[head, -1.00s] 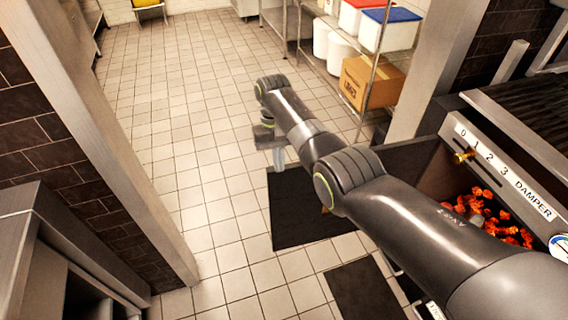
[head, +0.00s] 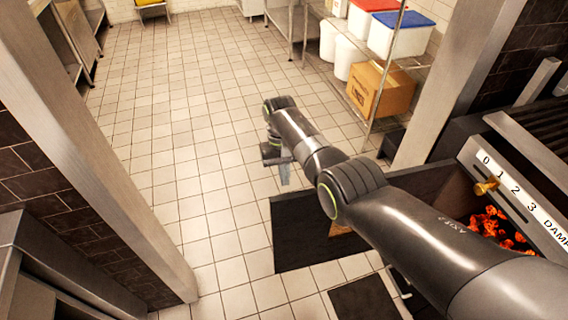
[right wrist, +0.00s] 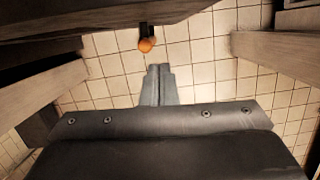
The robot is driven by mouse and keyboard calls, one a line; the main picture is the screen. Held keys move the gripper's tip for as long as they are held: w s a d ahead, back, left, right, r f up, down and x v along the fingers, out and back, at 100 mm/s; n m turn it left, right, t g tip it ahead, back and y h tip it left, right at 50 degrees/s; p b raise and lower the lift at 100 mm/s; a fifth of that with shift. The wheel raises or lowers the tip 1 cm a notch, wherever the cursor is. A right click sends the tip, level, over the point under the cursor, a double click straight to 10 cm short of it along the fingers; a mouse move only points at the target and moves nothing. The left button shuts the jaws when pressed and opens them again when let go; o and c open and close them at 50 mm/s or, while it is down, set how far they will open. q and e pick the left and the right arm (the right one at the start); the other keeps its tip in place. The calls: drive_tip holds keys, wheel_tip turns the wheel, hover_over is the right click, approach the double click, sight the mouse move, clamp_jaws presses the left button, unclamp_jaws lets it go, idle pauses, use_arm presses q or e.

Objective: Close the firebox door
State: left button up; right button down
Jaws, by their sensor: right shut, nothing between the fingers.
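The firebox door (head: 299,246) is a dark panel standing open, stretching leftward from the firebox beneath my right arm. An orange-brown patch, perhaps its knob, shows on it beside the arm. Glowing coals (head: 490,224) are visible in the open firebox at right. My right gripper (head: 284,173) is shut and empty, just past the door's far edge in the head view. In the right wrist view, its closed fingers (right wrist: 159,70) point toward a round orange knob (right wrist: 147,45) on a dark bracket, with a gap showing. My arm hides the door's middle. My left gripper is not in view.
A damper panel (head: 533,209) with a brass knob (head: 486,186) sits above the coals. Steel posts stand left (head: 100,150) and right (head: 445,85). A shelf at the back holds a cardboard box (head: 381,90) and tubs. The tiled floor (head: 190,110) between is clear.

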sight(289, 198)
drive_tip(key=shift+s+d+f+p, duration=0.2)
drive_tip(key=shift+s+f+p, duration=0.45)
drive_tip(key=shift+s+p, duration=0.1)
drive_tip(key=shift+s+d+f+p, duration=0.15)
drive_tip(key=shift+s+f+p, duration=0.45)
drive_tip(key=shift+s+p, duration=0.15)
drive_tip(key=shift+s+d+f+p, duration=0.2)
drive_tip(key=shift+s+f+p, duration=0.45)
drive_tip(key=shift+s+p, duration=0.1)
drive_tip(key=shift+d, duration=0.1)
